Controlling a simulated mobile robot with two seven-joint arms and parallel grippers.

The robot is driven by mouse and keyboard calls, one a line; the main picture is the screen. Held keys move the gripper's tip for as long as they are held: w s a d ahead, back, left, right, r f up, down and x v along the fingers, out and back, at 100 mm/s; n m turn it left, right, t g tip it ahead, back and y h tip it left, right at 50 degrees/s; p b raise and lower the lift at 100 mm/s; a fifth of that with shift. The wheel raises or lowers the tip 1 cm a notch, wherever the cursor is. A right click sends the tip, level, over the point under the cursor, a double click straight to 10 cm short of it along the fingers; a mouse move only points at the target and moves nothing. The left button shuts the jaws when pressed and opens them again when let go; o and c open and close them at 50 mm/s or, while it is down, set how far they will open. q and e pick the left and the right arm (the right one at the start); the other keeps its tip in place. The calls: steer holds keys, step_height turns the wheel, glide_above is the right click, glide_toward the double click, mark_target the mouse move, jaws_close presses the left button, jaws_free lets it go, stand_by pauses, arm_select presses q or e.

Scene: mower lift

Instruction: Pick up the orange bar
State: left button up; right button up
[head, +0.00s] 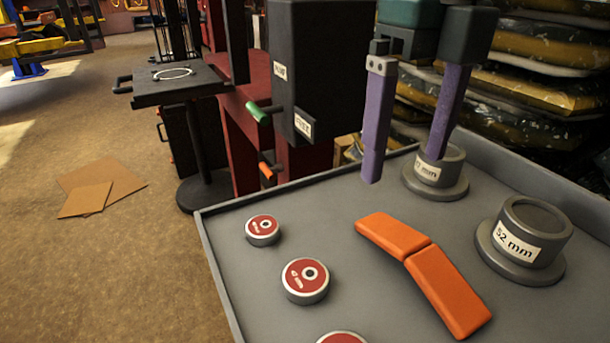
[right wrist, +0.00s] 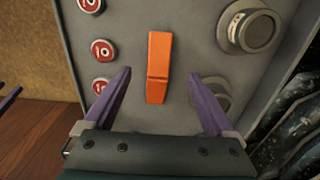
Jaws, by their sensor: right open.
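The orange bar (head: 446,290) lies on the grey tray (head: 222,262). It is bent, with a seam between two sections. It also shows in the right wrist view (right wrist: 159,66), lying lengthwise between my finger lines. My right gripper (head: 402,170) is open and empty, its two purple fingers pointing down above the tray at the far end of the bar. In the right wrist view the fingers (right wrist: 160,76) are apart on both sides of the bar, not touching it. A purple tip (right wrist: 9,97) at the left edge there seems to be my left gripper; its jaws cannot be judged.
Red-topped discs (head: 305,281) stand left of the bar. A grey stepped cylinder marked 52 mm (head: 521,240) stands to its right, another (head: 436,178) behind, close to my right finger. The tray has raised rims. A dark machine (head: 320,60) stands behind.

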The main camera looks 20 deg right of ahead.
mark_target(392, 230)
steer(key=f+b, duration=0.1)
steer(key=f, duration=0.4)
steer(key=f+b, duration=0.1)
steer(key=f, duration=0.3)
steer(key=shift+s+f, duration=0.2)
steer(key=shift+f, duration=0.15)
steer(key=shift+c, duration=0.2)
jaws_close()
steer(key=shift+r, duration=0.1)
stand_by(0.3)
